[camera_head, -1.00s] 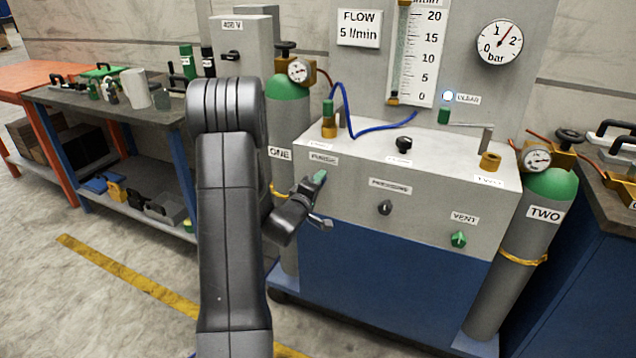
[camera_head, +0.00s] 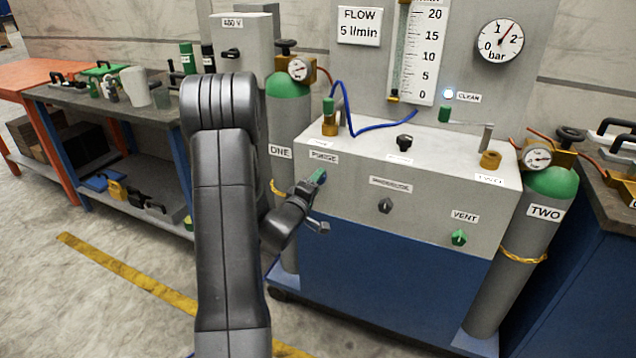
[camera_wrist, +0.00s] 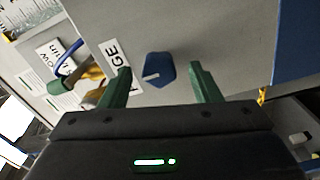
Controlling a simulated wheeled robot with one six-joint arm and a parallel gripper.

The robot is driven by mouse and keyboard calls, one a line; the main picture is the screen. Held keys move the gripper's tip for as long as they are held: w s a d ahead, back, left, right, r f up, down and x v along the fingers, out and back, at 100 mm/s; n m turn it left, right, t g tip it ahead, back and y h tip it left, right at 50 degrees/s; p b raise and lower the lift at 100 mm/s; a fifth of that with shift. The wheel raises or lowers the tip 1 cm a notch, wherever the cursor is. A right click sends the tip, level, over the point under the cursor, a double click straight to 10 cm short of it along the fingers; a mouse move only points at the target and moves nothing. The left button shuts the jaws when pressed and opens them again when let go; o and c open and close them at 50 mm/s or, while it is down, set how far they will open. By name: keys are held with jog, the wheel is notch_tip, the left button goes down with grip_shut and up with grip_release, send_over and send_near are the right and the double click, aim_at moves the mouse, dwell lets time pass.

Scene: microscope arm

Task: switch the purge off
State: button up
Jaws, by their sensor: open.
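The purge knob (camera_wrist: 159,70) is blue with a short white mark on its side nearest its label, seen in the wrist view. The label (camera_wrist: 119,66) is partly hidden there, ending in "GE"; in the head view the PURGE label (camera_head: 324,158) sits on the upper left of the cabinet's front. My gripper (camera_wrist: 160,76) is open, with one green finger on each side of the knob in the picture and gaps visible on both sides. In the head view my gripper (camera_head: 316,199) is at the panel just below the label and hides the knob.
The grey and blue cabinet (camera_head: 395,275) also carries a dark middle knob (camera_head: 385,206) and a green VENT knob (camera_head: 459,238). Cylinders ONE (camera_head: 287,120) and TWO (camera_head: 525,235) flank it. A blue hose (camera_head: 375,128) lies on top. A lamp (camera_head: 448,93) by the CLEAN label glows.

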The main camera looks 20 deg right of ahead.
jog(key=v, duration=1.2)
jog(key=shift+d, duration=0.1)
jog(key=x, duration=1.3)
jog(key=shift+w+d, duration=0.2)
jog(key=shift+w, duration=0.1)
jog(key=shift+d+f+m+b, duration=0.1)
jog(key=shift+f+m+b, duration=0.05)
jog(key=shift+m+b, duration=0.3)
jog(key=m+b, duration=0.5)
jog(key=m, duration=0.3)
jog(key=m+b, duration=0.5)
jog(key=m, duration=0.4)
jog(key=shift+w+a+b, duration=0.15)
jog(key=shift+a+b, duration=0.1)
jog(key=shift+b, duration=0.1)
dwell(0.5)
